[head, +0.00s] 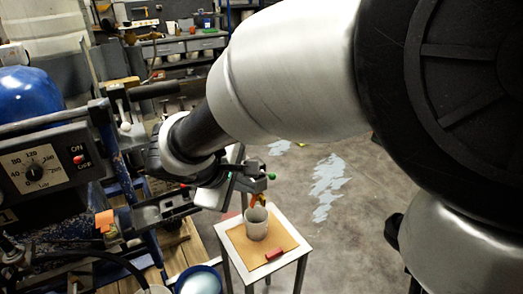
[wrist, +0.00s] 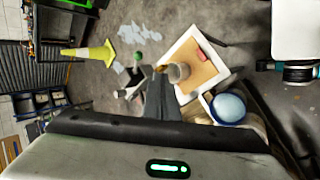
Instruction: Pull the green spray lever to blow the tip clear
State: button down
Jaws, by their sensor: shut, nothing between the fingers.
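The green lever knob (head: 271,176) shows just right of my gripper in the head view, beside a dark grey spray assembly and above the stool. In the wrist view the green knob (wrist: 138,55) is beyond my fingertips and slightly left. An orange tip part (head: 257,201) shows below the knob, close above the cup. My gripper (wrist: 160,82) is shut and empty, pointing towards the spray assembly. In the head view my arm partly covers it, and I cannot tell whether it touches the lever. Much of the lever is hidden.
A white-framed stool (head: 296,240) carries a cup (head: 256,224) and a red block (head: 274,255). The control box (head: 45,165) and blue tank (head: 25,95) are at left.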

jog(key=s+r, duration=0.2)
jog(key=s, duration=0.1)
jog(key=shift+a+r, duration=0.1)
jog(key=shift+a, duration=0.2)
jog(key=s+d+r+m+g+y, duration=0.1)
jog(key=s+d+r+m, duration=0.1)
jog(key=s+d+m, duration=0.4)
jog(key=s+d+r+m+y, duration=0.1)
jog(key=s+d+m+y, duration=0.15)
jog(key=d, duration=0.55)
jog(key=s+d+r+m+g, duration=0.1)
jog(key=s+d+r+m, duration=0.1)
jog(key=s+d+m, duration=0.35)
notch_tip(320, 180, up, 18)
jog(key=w+d+p, duration=0.1)
jog(key=p, duration=1.7)
jog(key=shift+w+d, duration=0.25)
jog(key=shift+d, duration=0.15)
